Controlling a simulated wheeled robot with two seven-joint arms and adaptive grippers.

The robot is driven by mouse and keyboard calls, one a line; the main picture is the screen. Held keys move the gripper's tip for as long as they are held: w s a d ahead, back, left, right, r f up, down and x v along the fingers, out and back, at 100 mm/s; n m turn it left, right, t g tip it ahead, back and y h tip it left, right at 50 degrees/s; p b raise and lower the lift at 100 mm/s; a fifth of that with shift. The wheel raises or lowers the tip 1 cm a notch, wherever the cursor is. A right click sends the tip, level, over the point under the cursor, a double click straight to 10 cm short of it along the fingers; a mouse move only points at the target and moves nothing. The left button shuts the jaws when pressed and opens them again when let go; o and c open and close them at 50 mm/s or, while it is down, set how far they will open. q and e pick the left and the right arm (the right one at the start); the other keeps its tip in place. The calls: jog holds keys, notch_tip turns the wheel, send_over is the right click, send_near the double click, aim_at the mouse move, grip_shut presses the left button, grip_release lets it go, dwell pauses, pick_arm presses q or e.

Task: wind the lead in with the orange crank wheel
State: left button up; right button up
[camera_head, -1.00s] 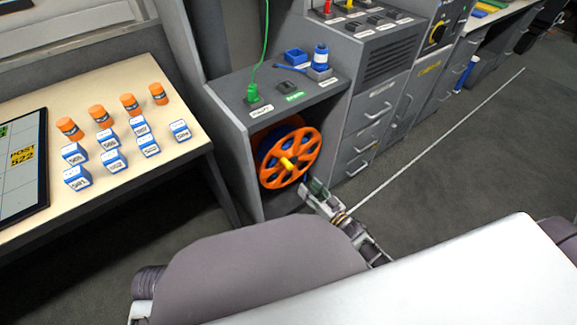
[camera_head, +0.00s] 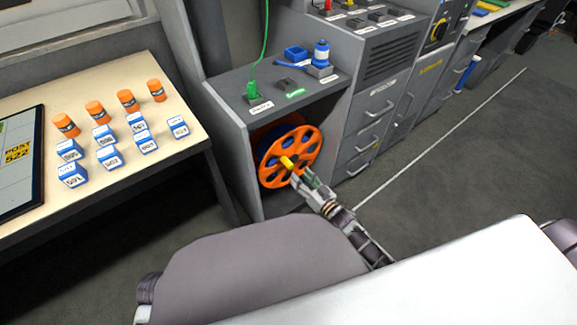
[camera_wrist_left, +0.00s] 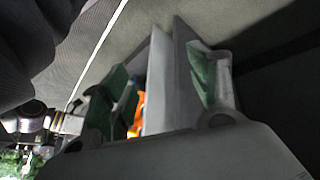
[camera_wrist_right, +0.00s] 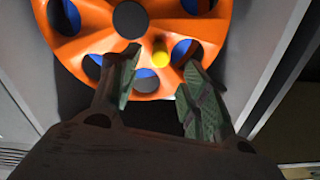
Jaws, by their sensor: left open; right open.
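The orange crank wheel (camera_head: 289,157) stands upright in the open front of a grey cabinet, with a blue drum behind it. Its yellow handle (camera_head: 287,163) sticks out at the wheel's lower middle. My right gripper (camera_head: 300,180) is open just in front of the wheel's lower part. In the right wrist view the yellow handle (camera_wrist_right: 160,54) shows between and beyond the open fingers (camera_wrist_right: 158,90), not gripped. The green lead (camera_head: 265,45) runs up from a green plug (camera_head: 254,91) on the cabinet top. My left gripper (camera_wrist_left: 155,95) is open and empty in its wrist view.
The cabinet's side walls (camera_head: 235,150) frame the wheel closely. A table (camera_head: 120,185) at left holds orange cylinders and blue-white blocks. Floor is clear at right.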

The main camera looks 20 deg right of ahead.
aim_at(291, 167)
jog(key=b+x, duration=0.1)
jog(key=x, duration=0.1)
jog(key=shift+w+a, duration=0.15)
jog(key=shift+w, duration=0.2)
jog(key=shift+b+x, duration=0.5)
jog(key=shift+x, duration=1.1)
jog(key=shift+b+x, duration=0.3)
jog(key=shift+x, duration=0.7)
jog(key=shift+w+f, duration=0.1)
jog(key=shift+w, duration=0.15)
pick_arm(q)
notch_tip(291, 167, down, 7)
jog(key=d+t, duration=0.1)
jog(key=shift+n+h, duration=0.4)
pick_arm(e)
jog(key=shift+a, duration=0.1)
pick_arm(q)
jog(key=shift+s+d+r, duration=0.1)
jog(key=shift+s, duration=0.05)
pick_arm(e)
jog(key=c, duration=0.9)
pick_arm(q)
jog(key=shift+r, duration=0.15)
pick_arm(e)
grip_shut()
